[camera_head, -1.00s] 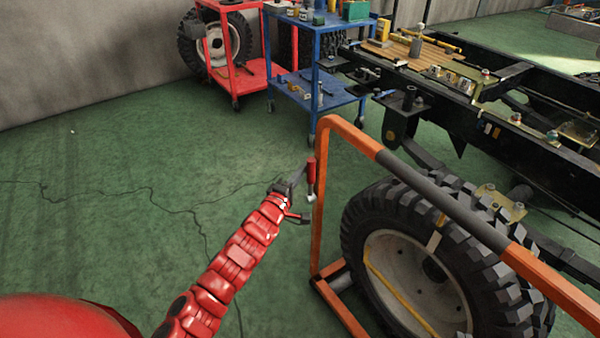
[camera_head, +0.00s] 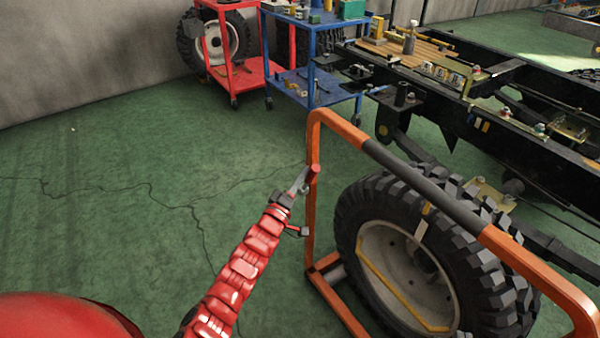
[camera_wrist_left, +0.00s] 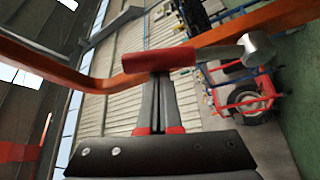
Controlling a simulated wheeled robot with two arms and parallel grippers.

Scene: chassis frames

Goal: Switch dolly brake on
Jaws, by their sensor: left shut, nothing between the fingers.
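The orange dolly frame (camera_head: 311,222) stands upright around the wheel. Its brake lever has a red handle (camera_head: 314,172) by the frame's left post, seen foreshortened in the head view. In the left wrist view the red handle (camera_wrist_left: 158,58) lies across the picture, with a silver metal end (camera_wrist_left: 257,49) at its right. My left gripper (camera_head: 301,177) is shut and empty, its fingers pointing up at the handle. In the left wrist view, the fingertips (camera_wrist_left: 157,80) meet the handle's lower edge; whether they touch it I cannot tell. My right gripper is not in view.
The big black tyre (camera_head: 365,215) sits behind the orange frame. The black chassis (camera_head: 480,125) stands at the right. A blue cart (camera_head: 312,85) and red cart (camera_head: 240,78) stand at the back. The green floor at left is clear.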

